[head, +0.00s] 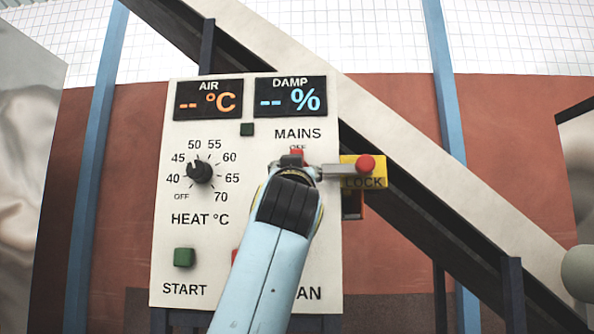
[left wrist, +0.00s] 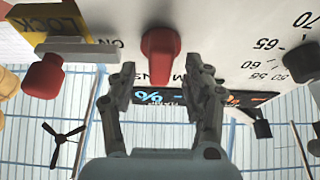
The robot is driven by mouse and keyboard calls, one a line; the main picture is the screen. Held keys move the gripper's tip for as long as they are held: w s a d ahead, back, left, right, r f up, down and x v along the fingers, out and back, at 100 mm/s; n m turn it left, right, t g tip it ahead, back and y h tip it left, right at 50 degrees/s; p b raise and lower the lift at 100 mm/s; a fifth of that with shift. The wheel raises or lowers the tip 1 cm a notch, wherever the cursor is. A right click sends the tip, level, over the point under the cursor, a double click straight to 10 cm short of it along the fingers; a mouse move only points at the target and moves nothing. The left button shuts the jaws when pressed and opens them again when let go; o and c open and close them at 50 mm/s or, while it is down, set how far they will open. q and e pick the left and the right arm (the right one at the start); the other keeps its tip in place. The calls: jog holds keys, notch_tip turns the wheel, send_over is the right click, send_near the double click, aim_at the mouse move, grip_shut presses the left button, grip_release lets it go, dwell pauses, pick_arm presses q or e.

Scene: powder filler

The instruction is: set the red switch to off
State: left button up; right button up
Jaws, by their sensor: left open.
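The red switch (head: 297,153) sits under the MAINS label on the white panel. In the head view my left gripper (head: 292,166) covers the switch area. My right gripper is not in view.
Right of the switch, a grey bar with a red knob (head: 365,163) crosses a yellow LOCK plate (head: 376,178). The black heat dial (head: 200,171) is left, the green START button (head: 184,257) lower left. My arm partly hides another red button (head: 235,256).

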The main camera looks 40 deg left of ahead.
pick_arm(q)
jog(key=v, duration=0.4)
jog(key=shift+s+d, duration=0.1)
jog(key=shift+s, duration=0.05)
dwell(0.4)
